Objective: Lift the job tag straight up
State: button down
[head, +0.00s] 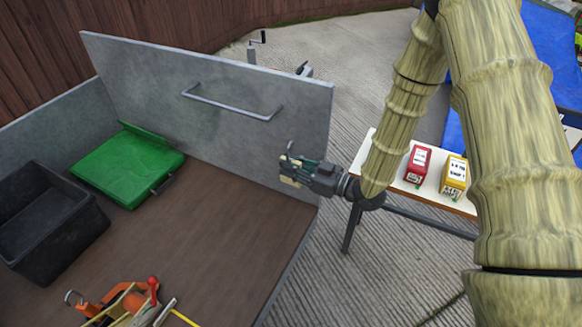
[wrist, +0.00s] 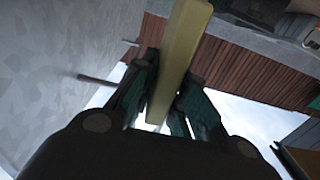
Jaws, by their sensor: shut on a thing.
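My gripper (head: 296,170) is in front of the grey upright panel, near its right end and above the brown surface. In the wrist view its two dark green fingers (wrist: 167,88) are closed on the sides of a long, flat, pale yellow piece, which I take to be the job tag (wrist: 184,45). In the head view only a small pale part of the tag (head: 290,181) shows at the fingertips; the rest is hidden by the gripper. I cannot tell whether the tag touches anything else.
The grey panel (head: 230,110) has a bar handle (head: 232,105). A green folder-like case (head: 128,163), a black bin (head: 45,225) and an orange-and-wood toolbox (head: 125,303) stand on the brown surface. A white table (head: 400,190) with red and yellow boxes is at right.

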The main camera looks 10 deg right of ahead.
aim_at(291, 159)
jog(key=shift+r+p, duration=1.55)
jog(key=shift+r, duration=1)
jog(key=s+a, duration=0.4)
jog(key=s, duration=0.2)
jog(key=shift+s+a+b, duration=0.25)
jog(key=shift+a+b, duration=0.05)
jog(key=shift+a, duration=0.05)
